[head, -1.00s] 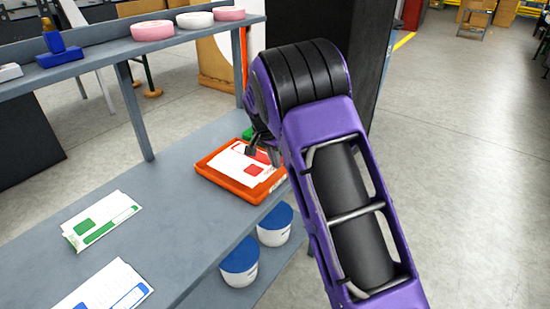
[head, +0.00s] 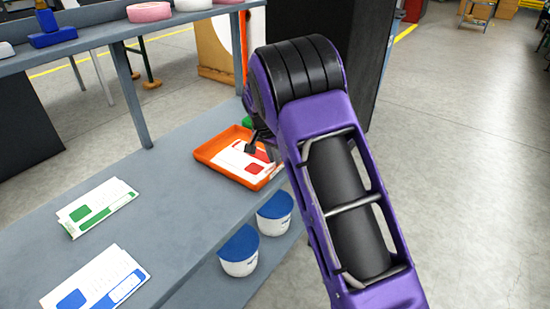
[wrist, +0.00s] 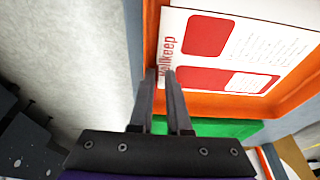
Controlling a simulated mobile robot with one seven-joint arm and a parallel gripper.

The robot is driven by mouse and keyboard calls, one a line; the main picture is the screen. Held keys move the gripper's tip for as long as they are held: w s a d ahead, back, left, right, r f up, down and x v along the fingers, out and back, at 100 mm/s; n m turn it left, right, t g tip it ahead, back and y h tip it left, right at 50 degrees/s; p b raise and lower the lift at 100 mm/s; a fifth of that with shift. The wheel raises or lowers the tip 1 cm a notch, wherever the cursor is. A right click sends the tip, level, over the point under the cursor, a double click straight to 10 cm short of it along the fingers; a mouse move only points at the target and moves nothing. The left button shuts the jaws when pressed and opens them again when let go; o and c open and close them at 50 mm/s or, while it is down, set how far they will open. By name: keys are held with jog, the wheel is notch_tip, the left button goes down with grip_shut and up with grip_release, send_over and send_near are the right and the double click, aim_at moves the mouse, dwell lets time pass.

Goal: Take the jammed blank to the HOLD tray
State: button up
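A white blank with red print (head: 240,160) is over the orange tray (head: 203,154) on the grey bench. It covers the tray's right part, and bare orange floor shows at the left. It also shows in the wrist view (wrist: 240,45), with the orange tray wall (wrist: 285,103) beside it. My gripper (head: 252,148) is at the blank; in the wrist view its fingers (wrist: 161,72) are close together at the blank's left edge, seemingly pinching it. I cannot tell whether the blank rests on the tray floor or hangs slightly above. No tray label is readable.
Green-printed blanks (head: 97,207) and blue-printed blanks (head: 97,283) lie nearer on the bench. A green object (wrist: 215,129) is beside the orange tray. White tubs with blue lids (head: 240,255) stand on the lower shelf. An upper shelf (head: 100,35) holds tape rolls.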

jog(key=shift+o, duration=0.5)
jog(key=shift+s+d, duration=0.1)
jog(key=shift+d, duration=0.05)
jog(key=shift+f, duration=0.1)
jog(key=shift+d, duration=0.15)
jog(key=shift+s, duration=0.1)
jog(key=shift+c, duration=0.7)
jog(key=shift+o, duration=0.4)
jog(key=shift+d, duration=0.1)
jog(key=shift+c, duration=0.2)
